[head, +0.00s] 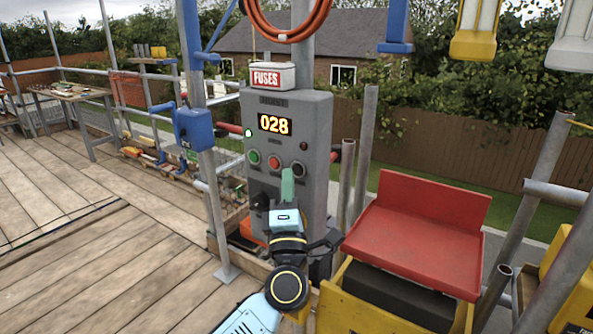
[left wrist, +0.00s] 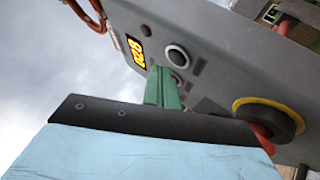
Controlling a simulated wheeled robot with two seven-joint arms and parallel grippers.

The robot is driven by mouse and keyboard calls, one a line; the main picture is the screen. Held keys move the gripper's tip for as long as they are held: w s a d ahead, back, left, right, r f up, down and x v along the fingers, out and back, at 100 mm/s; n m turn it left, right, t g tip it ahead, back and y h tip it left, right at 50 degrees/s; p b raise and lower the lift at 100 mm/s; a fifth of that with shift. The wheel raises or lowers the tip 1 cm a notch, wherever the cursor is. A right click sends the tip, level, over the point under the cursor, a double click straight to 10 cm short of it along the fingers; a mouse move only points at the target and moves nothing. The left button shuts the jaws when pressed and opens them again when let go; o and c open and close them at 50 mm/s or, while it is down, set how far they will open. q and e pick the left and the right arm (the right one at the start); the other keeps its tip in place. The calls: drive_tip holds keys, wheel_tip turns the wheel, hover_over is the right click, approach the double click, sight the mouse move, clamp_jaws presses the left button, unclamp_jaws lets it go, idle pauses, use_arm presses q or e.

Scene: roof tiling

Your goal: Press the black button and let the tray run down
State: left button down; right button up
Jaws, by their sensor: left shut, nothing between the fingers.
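The black button (head: 299,169) is the rightmost of a row of buttons on the grey control box (head: 315,120), beside a red one (head: 274,162) and a green one (head: 254,157). The black button also shows in the left wrist view (left wrist: 178,55), with a pale ring. My left gripper (head: 287,174) is shut and empty, its green fingers in front of the box just left of and below the black button. In the left wrist view its fingertips (left wrist: 164,72) look apart from that button. The red tray (head: 425,235) sits at the right above a yellow frame. My right gripper is out of view.
The box's display (head: 275,124) reads 028, with a green lamp (head: 248,133) lit beside it. A black knob with a yellow ring (left wrist: 270,115) sticks out of the panel. Scaffold poles (head: 364,150) stand right of the box. The plank deck (head: 90,250) at left is clear.

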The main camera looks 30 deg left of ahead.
use_arm(q)
drive_tip(key=shift+w, duration=0.15)
idle(0.6)
drive_tip(key=shift+w, duration=0.3)
